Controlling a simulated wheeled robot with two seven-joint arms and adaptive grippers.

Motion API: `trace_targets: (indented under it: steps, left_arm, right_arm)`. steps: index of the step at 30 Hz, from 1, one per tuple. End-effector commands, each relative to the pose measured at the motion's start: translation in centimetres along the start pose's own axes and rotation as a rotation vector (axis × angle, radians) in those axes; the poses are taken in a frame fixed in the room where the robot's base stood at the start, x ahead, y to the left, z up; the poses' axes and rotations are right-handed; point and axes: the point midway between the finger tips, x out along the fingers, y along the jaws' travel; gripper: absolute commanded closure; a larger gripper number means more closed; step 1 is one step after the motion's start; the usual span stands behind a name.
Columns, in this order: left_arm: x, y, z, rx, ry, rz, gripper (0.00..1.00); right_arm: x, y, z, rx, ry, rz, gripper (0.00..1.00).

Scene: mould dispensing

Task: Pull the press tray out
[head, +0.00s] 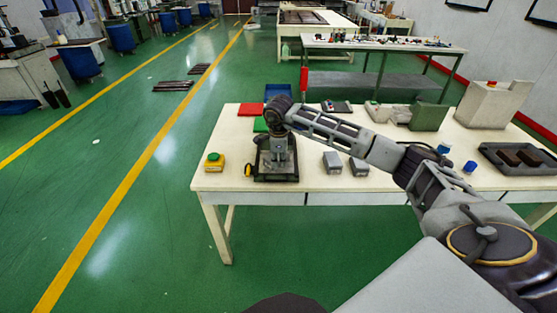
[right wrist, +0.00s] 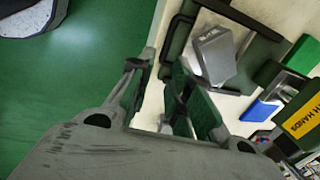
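The small press (head: 265,177) stands at the left front of the table, mostly hidden behind my right gripper (head: 279,158), which points down in front of it. In the right wrist view my right gripper (right wrist: 158,88) has its two fingers apart with a gap between them and nothing visible held. Just beyond the fingertips is a dark frame (right wrist: 177,40), which looks like the press tray, with a grey block (right wrist: 213,55) at it. I cannot tell whether a finger touches the frame. A yellow warning label (right wrist: 302,118) shows at the right. My left gripper is out of view.
A yellow box with a green button (head: 214,163) stands left of the press on the table (head: 315,195). Two grey blocks (head: 332,162) are right of it. Red (head: 251,110) and blue (head: 277,91) pieces lie behind. A dark tray (head: 495,160) is far right. The front edge is close.

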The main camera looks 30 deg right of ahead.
Motion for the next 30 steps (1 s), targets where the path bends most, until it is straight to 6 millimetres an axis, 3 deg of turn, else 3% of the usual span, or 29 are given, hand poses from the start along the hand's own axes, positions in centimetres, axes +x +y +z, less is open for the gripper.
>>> trace_targets:
  steps: [15, 30]
  left_arm:
    - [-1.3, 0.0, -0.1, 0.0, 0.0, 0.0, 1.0]
    - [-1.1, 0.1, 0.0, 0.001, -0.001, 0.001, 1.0]
  right_arm:
    - [-2.3, -0.1, 0.0, 0.0, -0.001, -0.001, 0.81]
    - [-2.4, 0.0, 0.0, 0.0, 0.0, -0.001, 0.81]
